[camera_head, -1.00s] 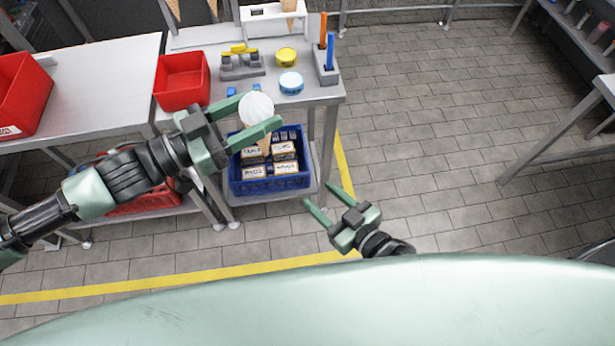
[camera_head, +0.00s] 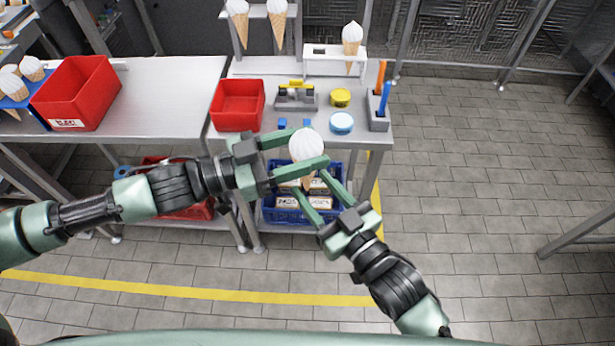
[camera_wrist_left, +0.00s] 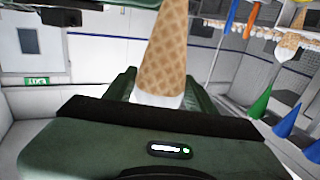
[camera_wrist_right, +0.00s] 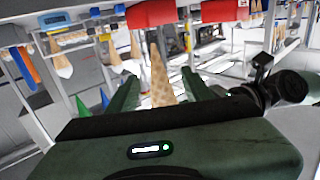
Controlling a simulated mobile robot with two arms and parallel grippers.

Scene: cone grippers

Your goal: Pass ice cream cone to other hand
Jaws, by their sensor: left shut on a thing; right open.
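The ice cream cone (camera_head: 306,146), a tan wafer with a white top, is in my left gripper (camera_head: 319,145), which is shut on it in the head view. Its wafer also shows large between the fingers in the left wrist view (camera_wrist_left: 168,45). My right gripper (camera_head: 304,176) is open just below the left one, its fingers pointing up-left toward the lower wafer. In the right wrist view the wafer (camera_wrist_right: 160,80) appears between the open fingers. I cannot tell whether they touch it. The lower tip is partly hidden by the left finger in the head view.
A steel table (camera_head: 362,144) behind the grippers bears a red bin (camera_head: 237,115), a yellow tub (camera_head: 340,97), a light-blue tub (camera_head: 341,122) and a white cone holder (camera_head: 320,53). A blue crate (camera_head: 335,212) sits below.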

